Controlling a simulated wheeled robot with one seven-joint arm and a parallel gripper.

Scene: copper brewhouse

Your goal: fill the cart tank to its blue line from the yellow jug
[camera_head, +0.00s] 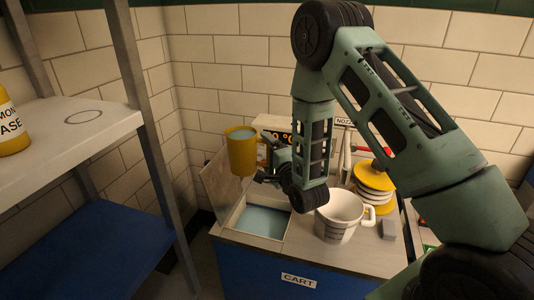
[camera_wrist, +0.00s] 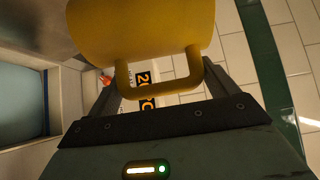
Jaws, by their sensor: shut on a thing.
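The yellow jug (camera_head: 241,152) is held up above the cart and stands nearly upright, with light blue liquid near its rim. My gripper (camera_wrist: 160,82) is shut on the jug's handle; in the wrist view the yellow jug (camera_wrist: 140,30) fills the top. In the head view my wrist partly hides the fingers. The cart tank (camera_head: 262,220) is an open square well in the cart top, with light blue liquid in it. Its lid stands open at the left. The tank (camera_wrist: 22,100) also shows at the left of the wrist view.
A white measuring jug (camera_head: 338,218) stands on the cart (camera_head: 297,270) right of the tank. A grey block (camera_head: 389,230) and a stack of yellow and white discs (camera_head: 374,185) are beside it. A display with digits (camera_head: 275,138) stands behind. A shelf (camera_head: 60,130) with a yellow container (camera_head: 10,125) is at the left.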

